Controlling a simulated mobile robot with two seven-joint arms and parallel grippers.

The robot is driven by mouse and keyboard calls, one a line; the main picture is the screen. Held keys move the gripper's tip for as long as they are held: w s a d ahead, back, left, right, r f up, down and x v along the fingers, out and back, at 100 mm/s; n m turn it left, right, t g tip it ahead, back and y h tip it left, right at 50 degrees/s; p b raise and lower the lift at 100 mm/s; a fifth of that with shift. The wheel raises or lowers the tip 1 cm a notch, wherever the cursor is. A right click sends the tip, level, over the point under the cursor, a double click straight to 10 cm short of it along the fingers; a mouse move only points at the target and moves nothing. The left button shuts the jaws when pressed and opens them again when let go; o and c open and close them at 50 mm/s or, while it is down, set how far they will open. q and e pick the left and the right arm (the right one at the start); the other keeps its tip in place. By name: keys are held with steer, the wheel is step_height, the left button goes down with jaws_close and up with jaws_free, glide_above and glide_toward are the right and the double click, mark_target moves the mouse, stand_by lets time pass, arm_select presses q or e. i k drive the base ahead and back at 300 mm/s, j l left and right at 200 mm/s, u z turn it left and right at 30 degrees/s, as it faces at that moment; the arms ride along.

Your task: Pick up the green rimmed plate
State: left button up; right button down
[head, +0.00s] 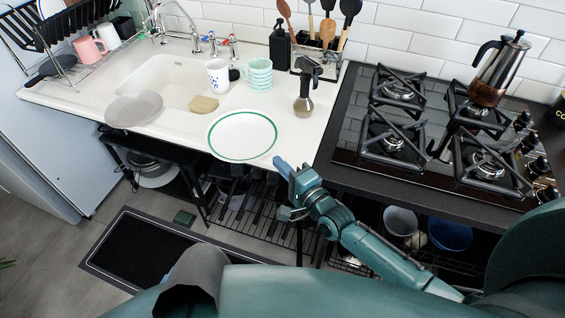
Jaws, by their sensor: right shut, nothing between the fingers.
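The green rimmed plate (241,134) is white with a thin green ring and lies flat on the white counter, near its front edge. My right gripper (281,166) is just in front of the counter edge, close to the plate's lower right rim. It is shut and empty, and it looks apart from the plate. My left gripper does not show in the head view.
A grey plate (134,108) lies left of it by the sink (168,78). A sponge (203,104), a white mug (218,75), mint cups (259,73) and a spray bottle (304,92) stand behind and beside it. The gas hob (440,130) is at right.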

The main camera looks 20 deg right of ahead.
mark_target(242, 135)
steer(key=k+z, duration=0.1)
steer(key=i+j+z, duration=0.1)
steer(key=j+z, duration=0.4)
steer(key=j, duration=1.25)
